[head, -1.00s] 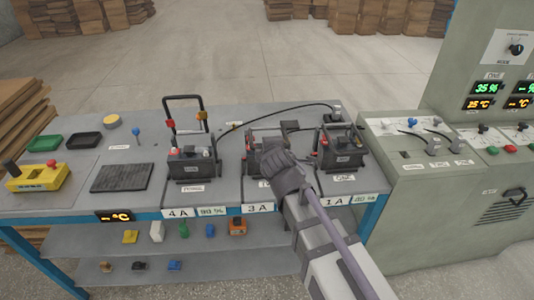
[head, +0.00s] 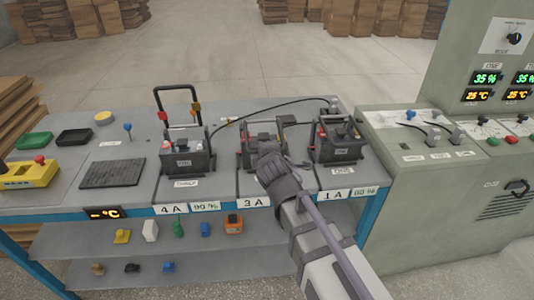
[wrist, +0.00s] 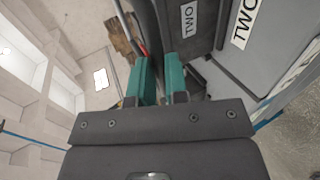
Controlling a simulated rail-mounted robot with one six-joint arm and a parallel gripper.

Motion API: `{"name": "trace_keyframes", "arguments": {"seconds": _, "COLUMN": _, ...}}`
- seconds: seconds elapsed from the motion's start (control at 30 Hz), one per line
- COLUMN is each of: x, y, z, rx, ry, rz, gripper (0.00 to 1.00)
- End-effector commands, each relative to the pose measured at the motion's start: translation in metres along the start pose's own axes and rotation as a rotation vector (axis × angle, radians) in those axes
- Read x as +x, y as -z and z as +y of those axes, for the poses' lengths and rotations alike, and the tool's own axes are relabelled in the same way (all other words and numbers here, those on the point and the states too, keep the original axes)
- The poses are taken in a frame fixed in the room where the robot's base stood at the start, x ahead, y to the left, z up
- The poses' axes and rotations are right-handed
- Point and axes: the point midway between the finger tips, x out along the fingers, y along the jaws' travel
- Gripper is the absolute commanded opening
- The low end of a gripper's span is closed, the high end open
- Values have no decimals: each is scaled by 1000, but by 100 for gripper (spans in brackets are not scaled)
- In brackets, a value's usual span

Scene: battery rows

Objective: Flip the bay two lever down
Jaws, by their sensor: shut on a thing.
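The middle battery (head: 252,158), dark grey, stands in the bay above the 3A label on the bench. In the wrist view its dark side, labelled TWO (wrist: 188,18), rises just right of my fingers. My gripper (wrist: 158,82) has two teal fingers, closed to a narrow gap on a dark part at the battery's side. The fingers hide most of that part. In the head view my dark gripper body (head: 283,178) covers the front right of this battery and its fingertips are hidden. I cannot make out a separate bay two lever.
Battery one (head: 337,145) stands close on the right, and another battery (head: 186,158) with a raised black handle (head: 178,92) on the left. Black cables run behind. A grey charger cabinet (head: 410,185) stands at right. Small parts sit on the lower shelf (head: 110,242).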

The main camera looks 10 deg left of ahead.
Motion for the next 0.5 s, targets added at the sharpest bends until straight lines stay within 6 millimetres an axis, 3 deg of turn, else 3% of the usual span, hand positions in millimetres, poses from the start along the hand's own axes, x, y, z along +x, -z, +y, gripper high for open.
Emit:
{"name": "trace_keyframes", "arguments": {"seconds": 0.03, "x": -2, "y": -1, "z": -7, "rx": 5, "ry": 16, "rz": -5, "gripper": 0}}
{"name": "trace_keyframes", "arguments": {"seconds": 0.07, "x": -2, "y": -1, "z": -7, "rx": 5, "ry": 16, "rz": -5, "gripper": 16}}
{"name": "trace_keyframes", "arguments": {"seconds": 0.3, "x": -1, "y": -1, "z": -6, "rx": 3, "ry": 14, "rz": -5, "gripper": 39}}
{"name": "trace_keyframes", "arguments": {"seconds": 0.5, "x": -1, "y": -1, "z": -4, "rx": 3, "ry": 12, "rz": -5, "gripper": 40}}
